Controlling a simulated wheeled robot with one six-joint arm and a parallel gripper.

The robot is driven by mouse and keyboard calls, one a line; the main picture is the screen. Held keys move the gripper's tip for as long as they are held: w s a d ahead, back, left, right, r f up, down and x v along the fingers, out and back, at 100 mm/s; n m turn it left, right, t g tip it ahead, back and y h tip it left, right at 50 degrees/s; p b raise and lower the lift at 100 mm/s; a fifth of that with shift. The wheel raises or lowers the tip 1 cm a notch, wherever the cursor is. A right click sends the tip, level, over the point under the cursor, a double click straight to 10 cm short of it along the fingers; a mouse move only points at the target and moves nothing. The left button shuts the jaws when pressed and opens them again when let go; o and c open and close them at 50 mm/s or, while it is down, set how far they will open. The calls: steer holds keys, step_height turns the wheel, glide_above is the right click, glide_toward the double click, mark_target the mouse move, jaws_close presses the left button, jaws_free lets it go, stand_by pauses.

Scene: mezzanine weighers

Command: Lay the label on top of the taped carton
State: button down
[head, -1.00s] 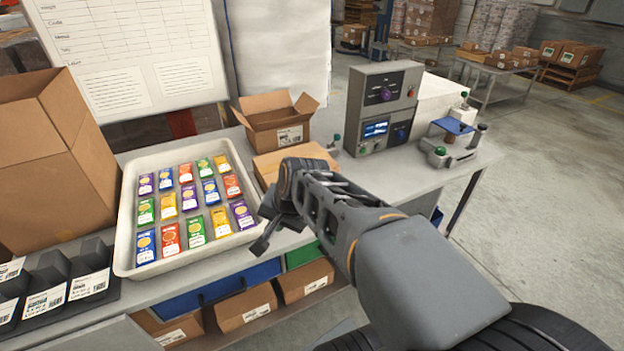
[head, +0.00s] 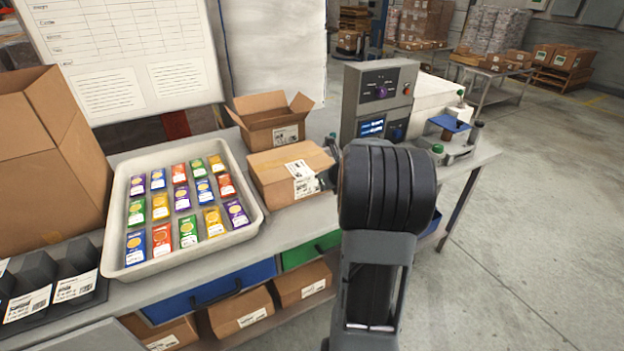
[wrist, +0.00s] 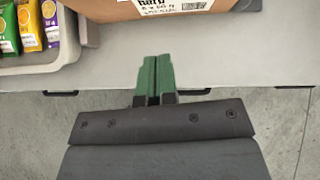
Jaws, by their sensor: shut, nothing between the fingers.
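The taped carton (head: 270,177) stands closed on the bench, right of the white tray. A white label (head: 300,169) lies on its top near the front edge, and a printed label (head: 306,187) is on its front face. In the wrist view the carton's lower front (wrist: 105,8) and part of the printed label (wrist: 170,5) show at the top edge; the carton's top is out of view.
A white tray (head: 254,222) of coloured packets stands left of the carton. An open carton (head: 270,130) is behind it, and a grey control box (head: 378,95) is behind right. A dark rack (head: 88,252) with labels is at far left. Drawers and boxes sit under the bench.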

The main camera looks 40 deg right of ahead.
mark_target(306, 174)
steer(key=w+f+p, duration=0.1)
steer(key=w+f, duration=0.1)
steer(key=w, duration=0.4)
steer(key=shift+w+d+f, duration=0.15)
steer(key=shift+w+f, duration=0.25)
steer(key=shift+w, duration=0.1)
steer(key=w+p, duration=0.2)
steer(key=shift+w+r, duration=0.1)
steer(key=shift+w, duration=0.3)
